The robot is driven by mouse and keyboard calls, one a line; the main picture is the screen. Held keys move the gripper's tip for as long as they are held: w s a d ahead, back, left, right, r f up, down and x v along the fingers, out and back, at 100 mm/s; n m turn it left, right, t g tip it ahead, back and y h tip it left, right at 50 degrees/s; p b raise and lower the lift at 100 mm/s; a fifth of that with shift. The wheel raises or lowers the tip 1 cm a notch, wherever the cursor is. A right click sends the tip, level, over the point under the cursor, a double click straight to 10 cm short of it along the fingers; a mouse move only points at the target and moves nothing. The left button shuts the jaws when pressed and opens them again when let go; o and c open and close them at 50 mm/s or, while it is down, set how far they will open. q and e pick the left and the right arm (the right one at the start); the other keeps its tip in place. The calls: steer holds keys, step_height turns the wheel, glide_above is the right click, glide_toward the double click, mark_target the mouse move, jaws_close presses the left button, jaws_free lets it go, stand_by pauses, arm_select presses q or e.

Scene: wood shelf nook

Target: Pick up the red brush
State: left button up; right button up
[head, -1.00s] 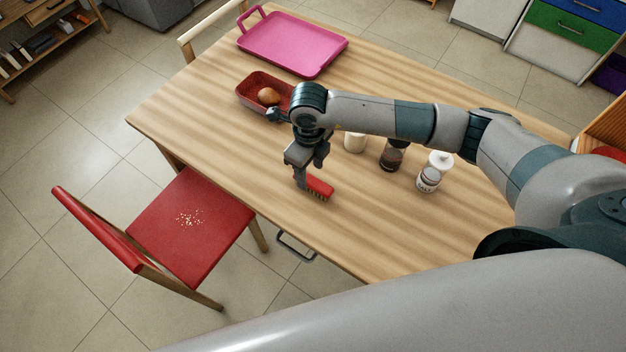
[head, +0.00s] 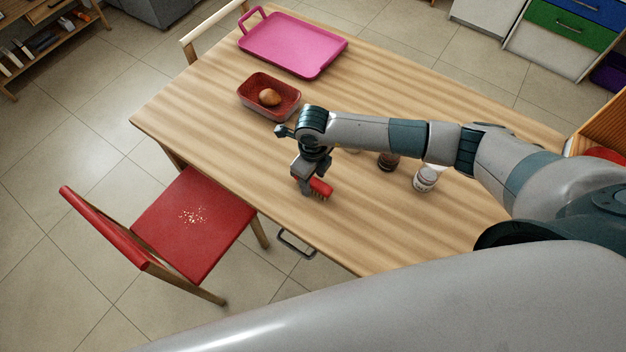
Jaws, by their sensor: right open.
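The red brush (head: 320,188) lies on the wooden table near its front edge, bristles toward the right side of the picture. My right gripper (head: 307,187) is lowered over the brush's left end and hides that part of it. The jaws are open around or right beside the brush; I cannot tell which. My left gripper is not in view.
A red dish (head: 270,113) with a round brown item stands behind the gripper, and a pink tray (head: 290,45) lies at the far end. A dark jar (head: 388,162) and a white-labelled jar (head: 425,179) stand right of it, partly under my arm. A red chair (head: 194,222) with crumbs stands in front.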

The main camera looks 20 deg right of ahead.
steer(key=shift+f, duration=0.75)
steer(key=shift+c, duration=0.2)
steer(key=c, duration=1.1)
steer(key=shift+r, duration=0.15)
steer(key=shift+w+r+b, duration=0.1)
steer(key=shift+r+b, duration=0.2)
steer(key=shift+r, duration=0.15)
steer(key=r+b, duration=0.1)
steer(key=r, duration=0.2)
steer(key=shift+s+d+b, duration=0.15)
steer(key=shift+s+b, duration=0.25)
steer(key=s+d+r+b, duration=0.4)
steer(key=s+r, duration=0.3)
steer(key=s, duration=0.2)
steer(key=shift+s+d, duration=0.4)
steer(key=shift+f, duration=0.1)
